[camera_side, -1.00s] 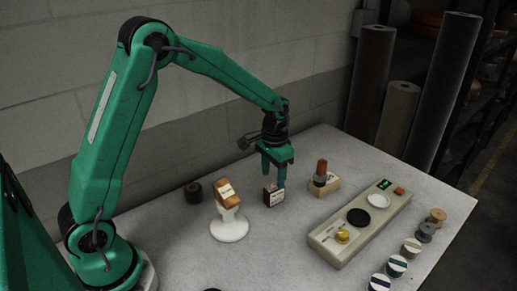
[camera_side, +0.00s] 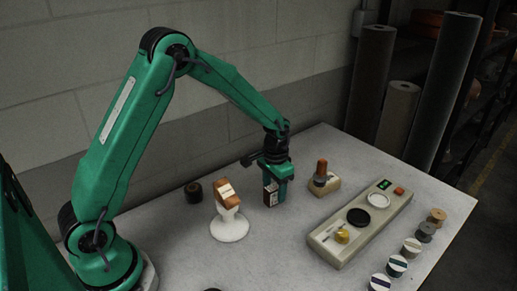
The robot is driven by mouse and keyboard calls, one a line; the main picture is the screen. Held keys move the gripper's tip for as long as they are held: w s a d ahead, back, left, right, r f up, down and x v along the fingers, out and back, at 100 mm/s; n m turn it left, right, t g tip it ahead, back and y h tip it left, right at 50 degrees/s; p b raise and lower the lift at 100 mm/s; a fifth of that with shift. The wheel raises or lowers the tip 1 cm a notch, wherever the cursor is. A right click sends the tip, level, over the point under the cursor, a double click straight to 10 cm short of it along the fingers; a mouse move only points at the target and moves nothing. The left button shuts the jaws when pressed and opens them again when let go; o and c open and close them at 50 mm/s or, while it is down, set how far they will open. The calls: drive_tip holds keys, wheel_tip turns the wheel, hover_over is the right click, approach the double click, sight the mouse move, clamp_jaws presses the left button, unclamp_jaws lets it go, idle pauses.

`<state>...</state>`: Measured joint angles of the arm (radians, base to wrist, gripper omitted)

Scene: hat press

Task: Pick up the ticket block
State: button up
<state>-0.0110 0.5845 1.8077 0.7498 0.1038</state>
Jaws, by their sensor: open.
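The ticket block appears to be the small dark brown block with a white label (camera_side: 270,197), standing upright on the grey table. My gripper (camera_side: 275,195) points straight down over it with its jaws open. One green finger shows close along the block's right side; the other finger is mostly hidden, so I cannot tell whether either touches the block. A second labelled block, lighter brown (camera_side: 224,192), rests tilted on a white stand (camera_side: 229,226) to the left of my gripper.
A dark spool (camera_side: 193,193) stands behind the white stand. A wooden-handled stamp (camera_side: 321,175) is to the right of my gripper. Further right lie a long pale panel (camera_side: 335,253) with dishes and a row of spools (camera_side: 412,247). The front middle of the table (camera_side: 270,255) is mostly clear.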

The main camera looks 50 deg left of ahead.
drive_tip(key=shift+f, duration=1.15)
drive_tip(key=c, duration=1.1)
drive_tip(key=shift+o, duration=0.2)
drive_tip(key=shift+r, duration=0.15)
drive_tip(key=shift+r, duration=0.6)
drive_tip(key=r, duration=0.3)
drive_tip(key=shift+s+d+r, duration=0.1)
drive_tip(key=shift+s+d, duration=0.1)
drive_tip(key=shift+d, duration=0.2)
drive_tip(key=s+d+r, duration=0.5)
drive_tip(key=d+r, duration=0.1)
drive_tip(key=d, duration=0.3)
drive_tip(key=shift+s+d+r, duration=0.15)
drive_tip(key=shift+s, duration=0.1)
